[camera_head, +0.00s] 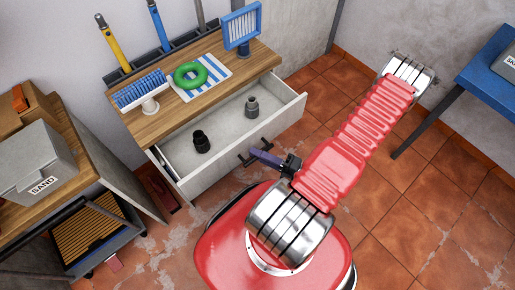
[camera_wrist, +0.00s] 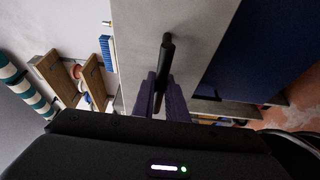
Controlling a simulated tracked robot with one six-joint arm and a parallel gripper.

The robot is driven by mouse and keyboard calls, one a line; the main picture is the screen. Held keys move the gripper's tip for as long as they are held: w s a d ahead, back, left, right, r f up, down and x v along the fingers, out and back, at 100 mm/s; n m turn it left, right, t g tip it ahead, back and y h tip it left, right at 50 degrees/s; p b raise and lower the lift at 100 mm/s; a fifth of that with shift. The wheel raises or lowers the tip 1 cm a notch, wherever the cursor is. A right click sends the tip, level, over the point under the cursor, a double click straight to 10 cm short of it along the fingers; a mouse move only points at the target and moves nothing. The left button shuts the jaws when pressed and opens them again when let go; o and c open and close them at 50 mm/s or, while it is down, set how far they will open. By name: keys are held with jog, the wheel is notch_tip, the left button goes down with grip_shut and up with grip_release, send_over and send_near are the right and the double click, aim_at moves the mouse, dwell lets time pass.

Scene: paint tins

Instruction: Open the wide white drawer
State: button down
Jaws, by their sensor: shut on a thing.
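The wide white drawer (camera_head: 240,158) is pulled out from under a wooden top in the head view, its inside showing. Its pale front (camera_wrist: 135,30) fills the upper middle of the wrist view. The drawer's black bar handle (camera_head: 243,160) is on that front; in the wrist view the handle (camera_wrist: 166,55) runs between my fingers. My gripper (camera_head: 258,154), with purple fingers, is shut on the handle. My fingers (camera_wrist: 163,88) also show in the wrist view, one on each side of it.
In the drawer stand a black fitting (camera_head: 201,142) and a grey one (camera_head: 251,106). On the wooden top are a green ring (camera_head: 190,67), a striped cloth (camera_head: 214,72) and blue brushes. A blue table (camera_head: 490,68) stands right. Tiled floor (camera_head: 390,200) is clear on the right.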

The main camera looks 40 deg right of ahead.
jog(key=shift+s+f, duration=0.15)
jog(key=c, duration=1.8)
grip_release()
jog(key=shift+o, duration=0.2)
jog(key=shift+s+d, duration=0.1)
jog(key=v, duration=1.3)
jog(key=shift+s, duration=0.3)
jog(key=shift+d, duration=0.1)
